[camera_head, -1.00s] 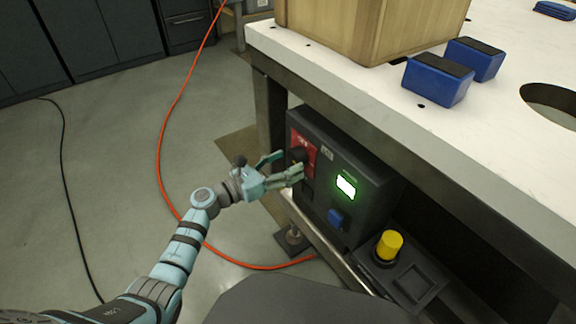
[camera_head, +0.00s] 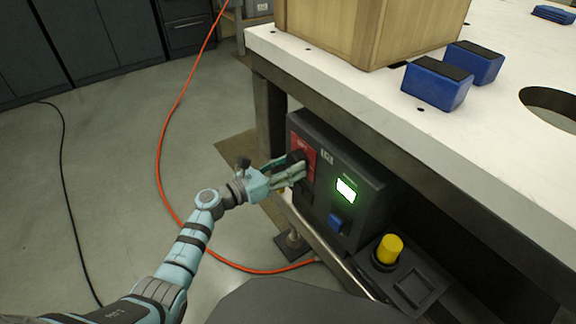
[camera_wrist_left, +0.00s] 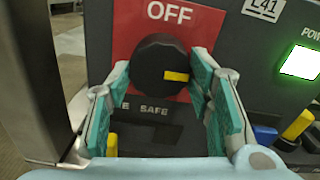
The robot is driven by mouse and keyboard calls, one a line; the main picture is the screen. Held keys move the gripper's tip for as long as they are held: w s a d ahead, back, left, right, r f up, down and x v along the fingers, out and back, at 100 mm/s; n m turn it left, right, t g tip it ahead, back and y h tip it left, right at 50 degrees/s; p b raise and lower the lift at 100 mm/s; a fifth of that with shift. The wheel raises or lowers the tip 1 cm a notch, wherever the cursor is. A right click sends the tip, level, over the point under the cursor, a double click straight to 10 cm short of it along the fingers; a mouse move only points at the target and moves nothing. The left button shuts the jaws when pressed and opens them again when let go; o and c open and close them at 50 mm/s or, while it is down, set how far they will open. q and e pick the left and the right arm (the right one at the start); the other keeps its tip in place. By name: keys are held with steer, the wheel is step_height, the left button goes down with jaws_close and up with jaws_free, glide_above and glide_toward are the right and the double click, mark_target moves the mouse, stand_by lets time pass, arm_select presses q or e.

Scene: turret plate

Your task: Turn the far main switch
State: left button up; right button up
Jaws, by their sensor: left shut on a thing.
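The main switch is a round black knob (camera_wrist_left: 150,68) with a yellow mark on a red plate (camera_wrist_left: 205,35) lettered OFF. In the left wrist view the yellow mark points right. The plate also shows on the dark control box (camera_head: 365,194) in the head view. My left gripper (camera_head: 301,164) reaches the plate from the left. In the left wrist view its teal-padded fingers (camera_wrist_left: 158,82) are shut on the knob, one on each side. The fingers hide most of the knob in the head view. My right gripper is not in view.
The box has a lit green-white display (camera_head: 346,189) and a blue button (camera_head: 335,222). A yellow button (camera_head: 390,248) stands at lower right. The white table top (camera_head: 470,150) overhangs the box. An orange cable (camera_head: 160,160) lies on the floor.

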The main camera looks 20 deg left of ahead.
arm_select(q)
steer(key=shift+r+n+p, duration=0.1)
steer(key=shift+n+p, duration=0.3)
steer(key=shift+n, duration=0.4)
steer(key=n+p, duration=0.1)
steer(key=n, duration=0.2)
steer(key=shift+r, duration=0.1)
steer(key=n+p, duration=0.2)
steer(key=n, duration=0.3)
steer(key=n+p, duration=0.1)
steer(key=n, duration=0.2)
steer(key=shift+p, duration=0.3)
steer(key=shift+n, duration=0.7)
steer(key=shift+n+p, duration=0.35)
steer(key=shift+n, duration=1.45)
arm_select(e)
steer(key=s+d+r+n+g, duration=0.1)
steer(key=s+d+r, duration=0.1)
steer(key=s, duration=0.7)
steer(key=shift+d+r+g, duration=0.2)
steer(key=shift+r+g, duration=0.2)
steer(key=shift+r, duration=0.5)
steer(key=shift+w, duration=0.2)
